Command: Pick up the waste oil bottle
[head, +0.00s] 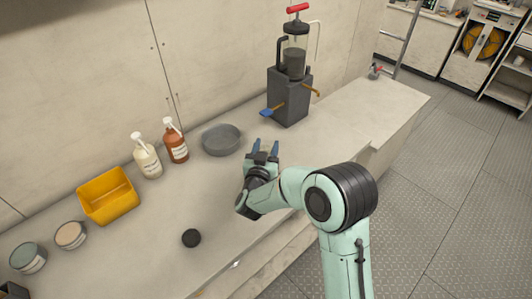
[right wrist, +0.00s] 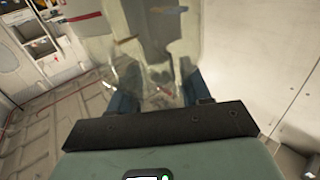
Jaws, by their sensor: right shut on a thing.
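My right gripper (head: 265,147) is over the counter in the head view, with its two blue fingers pointing away toward the pump stand. In the right wrist view, a clear, see-through bottle (right wrist: 150,55) rises between the two blue fingers of the gripper (right wrist: 160,95), which is shut on it. I take this to be the waste oil bottle. Its outline is faint, and its label or contents cannot be made out. In the head view it hardly shows between the fingers. My left gripper is not in view.
A round grey pan (head: 221,140) is left of the gripper, beside brown (head: 175,142) and white (head: 147,158) pump bottles. A dark pump stand (head: 289,95) is behind. The counter's right end is mostly clear.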

